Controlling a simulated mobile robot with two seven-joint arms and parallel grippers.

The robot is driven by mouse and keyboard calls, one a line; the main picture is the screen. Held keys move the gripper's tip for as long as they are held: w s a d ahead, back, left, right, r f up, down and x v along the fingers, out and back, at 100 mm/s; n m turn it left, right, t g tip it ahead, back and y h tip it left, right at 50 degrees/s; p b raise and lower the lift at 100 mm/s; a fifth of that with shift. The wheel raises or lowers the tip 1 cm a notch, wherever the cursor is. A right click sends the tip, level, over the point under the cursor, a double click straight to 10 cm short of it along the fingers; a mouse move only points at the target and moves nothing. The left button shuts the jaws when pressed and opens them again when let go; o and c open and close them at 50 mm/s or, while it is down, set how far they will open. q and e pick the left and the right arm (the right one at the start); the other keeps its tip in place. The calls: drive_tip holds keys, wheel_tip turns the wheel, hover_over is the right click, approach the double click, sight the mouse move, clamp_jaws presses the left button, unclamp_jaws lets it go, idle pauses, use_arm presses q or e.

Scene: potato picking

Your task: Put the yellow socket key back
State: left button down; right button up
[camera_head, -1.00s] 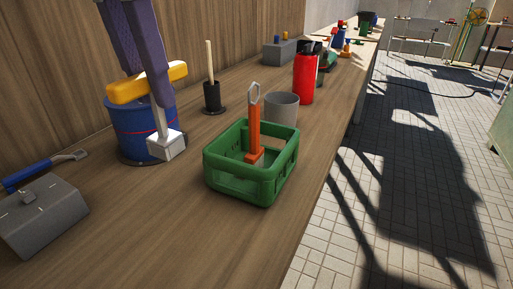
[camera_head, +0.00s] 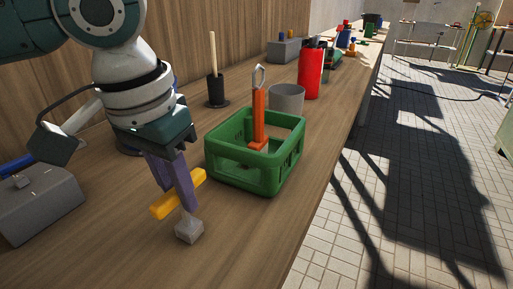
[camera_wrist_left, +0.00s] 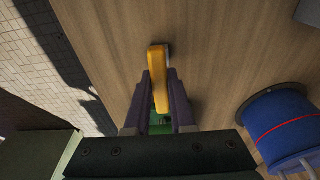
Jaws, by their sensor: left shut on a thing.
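My left gripper (camera_head: 176,186), with purple fingers, is shut on the yellow handle of the socket key (camera_head: 193,180). A grey square block at the key's lower end shows below the fingers, over the bench left and in front of the green crate; I cannot tell whether it touches the wood. In the left wrist view the yellow handle (camera_wrist_left: 157,75) stands between the fingers (camera_wrist_left: 161,98). The green crate (camera_head: 245,180) holds an upright orange tool (camera_head: 258,118) with a grey loop on top. My right gripper is out of view.
A blue drum (camera_wrist_left: 280,125) shows in the left wrist view. A grey box (camera_head: 40,205) stands at left. Behind the crate are a grey cup (camera_head: 287,98), a red bottle (camera_head: 310,72) and a black holder with a stick (camera_head: 216,92). The near bench (camera_head: 235,235) is clear.

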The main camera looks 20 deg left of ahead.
use_arm(q)
drive_tip(key=c, duration=0.8)
unclamp_jaws()
drive_tip(key=shift+f, duration=0.1)
drive_tip(key=shift+o, duration=0.2)
wheel_tip(320, 180, up, 12)
drive_tip(key=s+p, duration=0.2)
drive_tip(key=p, duration=0.1)
drive_tip(key=s+d+f+h, duration=0.1)
drive_tip(key=s+d+f, duration=0.1)
drive_tip(key=d+f, duration=0.1)
drive_tip(key=s+d+f+m+t, duration=0.1)
drive_tip(key=s+d+f, duration=0.1)
drive_tip(key=s+f, duration=0.1)
drive_tip(key=s+d+f+m+t+h, duration=0.1)
drive_tip(key=s+d+f, duration=0.2)
drive_tip(key=f, duration=0.2)
drive_tip(key=shift+d+h, duration=0.3)
drive_tip(key=s+a+f, duration=0.1)
drive_tip(key=s, duration=0.1)
drive_tip(key=s+a+y, duration=0.1)
drive_tip(key=a, duration=0.1)
drive_tip(key=s+a+f+n+y, duration=0.1)
drive_tip(key=s+a, duration=0.1)
drive_tip(key=shift+s+a+f, duration=0.25)
drive_tip(key=shift+s+f, duration=0.05)
drive_tip(key=shift+s, duration=0.05)
